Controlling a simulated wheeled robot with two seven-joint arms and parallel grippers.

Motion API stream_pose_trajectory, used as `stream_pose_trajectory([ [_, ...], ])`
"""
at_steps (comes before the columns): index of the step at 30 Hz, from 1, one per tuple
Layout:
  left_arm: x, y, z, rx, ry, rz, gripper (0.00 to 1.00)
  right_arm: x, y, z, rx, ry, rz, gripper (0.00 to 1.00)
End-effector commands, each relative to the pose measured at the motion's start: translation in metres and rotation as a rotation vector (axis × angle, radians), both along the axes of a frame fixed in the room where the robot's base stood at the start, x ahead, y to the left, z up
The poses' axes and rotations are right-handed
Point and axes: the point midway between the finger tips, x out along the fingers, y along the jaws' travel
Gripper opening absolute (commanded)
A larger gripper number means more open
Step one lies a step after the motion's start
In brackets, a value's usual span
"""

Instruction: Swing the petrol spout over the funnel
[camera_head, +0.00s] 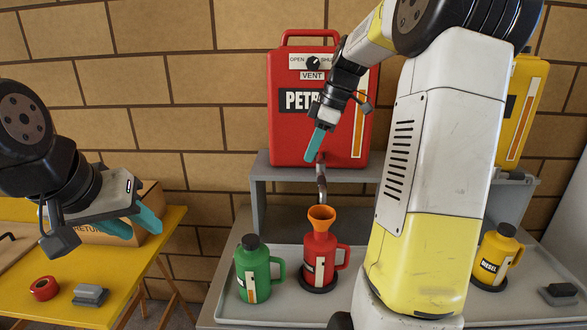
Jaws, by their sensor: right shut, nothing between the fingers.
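The red petrol container (292,143) stands on a raised grey shelf, with a vent knob (312,63) on its front. Its grey metal spout (321,180) comes out low on the front and hangs down. The spout's lower end appears just above the orange funnel (321,214), which sits in the neck of a red jug (316,251). My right gripper (317,144) is shut and empty, its teal fingertips at the spout's upper end; whether they touch it I cannot tell. My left gripper (133,227) is open and empty, far to the left over the yellow table.
A green jug (250,265) stands left of the red jug on a grey tray (290,318). A yellow diesel jug (491,256) and yellow container (520,115) are at right, partly behind my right arm. The yellow table (130,270) holds a cardboard box, red tape and a grey block.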

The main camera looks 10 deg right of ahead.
Motion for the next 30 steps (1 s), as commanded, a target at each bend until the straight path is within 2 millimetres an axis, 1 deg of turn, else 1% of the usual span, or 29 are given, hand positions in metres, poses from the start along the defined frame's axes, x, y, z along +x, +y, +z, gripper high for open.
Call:
stream_pose_trajectory([
  [1, 0.000, 0.000, 0.000, 0.000, 0.000, 0.000, 0.36, 0.000, -0.003, 0.008, -0.001, -0.002, -0.002, 0.00],
  [6, 0.000, 0.000, 0.000, 0.000, 0.000, 0.000, 0.36, -0.002, -0.008, 0.022, 0.000, -0.001, -0.001, 0.00],
  [17, 0.000, 0.000, 0.000, 0.000, 0.000, 0.000, 0.36, -0.003, -0.009, 0.024, 0.000, 0.001, -0.001, 0.00],
  [20, 0.000, 0.000, 0.000, 0.000, 0.000, 0.000, 0.36, -0.006, -0.006, 0.027, -0.004, 0.000, -0.017, 0.00],
  [23, 0.000, 0.000, 0.000, 0.000, 0.000, 0.000, 0.36, -0.022, 0.004, 0.033, -0.018, 0.000, -0.090, 0.00],
  [25, 0.000, 0.000, 0.000, 0.000, 0.000, 0.000, 0.36, -0.041, 0.016, 0.039, -0.028, -0.005, -0.184, 0.00],
  [29, 0.000, 0.000, 0.000, 0.000, 0.000, 0.000, 0.36, -0.090, 0.039, 0.044, -0.025, -0.024, -0.420, 0.00],
  [30, 0.000, 0.000, 0.000, 0.000, 0.000, 0.000, 0.36, -0.105, 0.045, 0.044, -0.014, -0.032, -0.496, 0.00],
])
